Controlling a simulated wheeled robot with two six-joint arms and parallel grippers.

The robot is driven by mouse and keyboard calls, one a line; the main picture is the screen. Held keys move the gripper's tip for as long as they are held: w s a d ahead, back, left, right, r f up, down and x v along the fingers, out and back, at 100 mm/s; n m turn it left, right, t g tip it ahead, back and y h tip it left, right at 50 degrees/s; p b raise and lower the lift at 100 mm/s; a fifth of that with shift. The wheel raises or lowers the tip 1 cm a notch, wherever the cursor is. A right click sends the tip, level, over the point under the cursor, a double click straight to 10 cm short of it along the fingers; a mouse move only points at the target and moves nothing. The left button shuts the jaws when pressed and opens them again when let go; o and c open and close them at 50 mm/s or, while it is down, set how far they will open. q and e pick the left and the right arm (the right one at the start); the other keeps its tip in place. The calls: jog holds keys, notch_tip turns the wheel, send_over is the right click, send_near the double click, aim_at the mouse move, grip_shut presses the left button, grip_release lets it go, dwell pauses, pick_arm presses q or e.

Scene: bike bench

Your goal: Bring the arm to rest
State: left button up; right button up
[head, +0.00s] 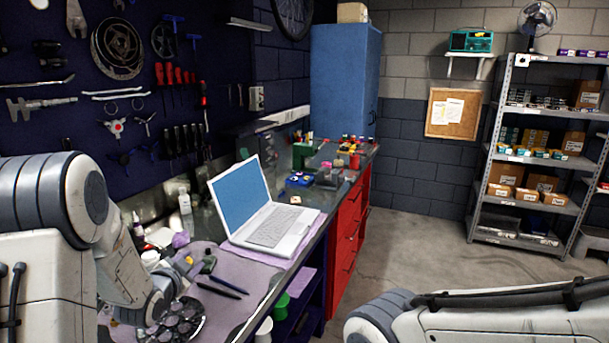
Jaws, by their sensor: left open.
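My left arm (120,265) comes in from the left and bends down over the near end of the workbench.
An open laptop (270,225) stands right of the left gripper. Dark pens (222,287) and a round metal part (175,325) lie on the mat. Bottles (185,202) stand by the tool wall. The floor (425,255) before the shelf (530,150) is clear.

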pick_arm(q)
jog(key=s+d+g+h, duration=0.1)
jog(key=s+d+g, duration=0.2)
jog(key=s+d, duration=0.55)
jog(key=s+d+g+h, duration=0.1)
jog(key=s+d+g, duration=0.35)
jog(key=d, duration=0.65)
jog(key=s+d+g, duration=0.3)
jog(key=s, duration=0.9)
jog(key=s+d+r+g, duration=0.1)
jog(key=s+d+g, duration=0.1)
jog(key=s, duration=1)
jog(key=shift+s+d+n+g+y, duration=0.35)
jog(key=shift+d+n+g+y, duration=0.05)
jog(key=shift+g, duration=0.35)
jog(key=shift+r, duration=0.1)
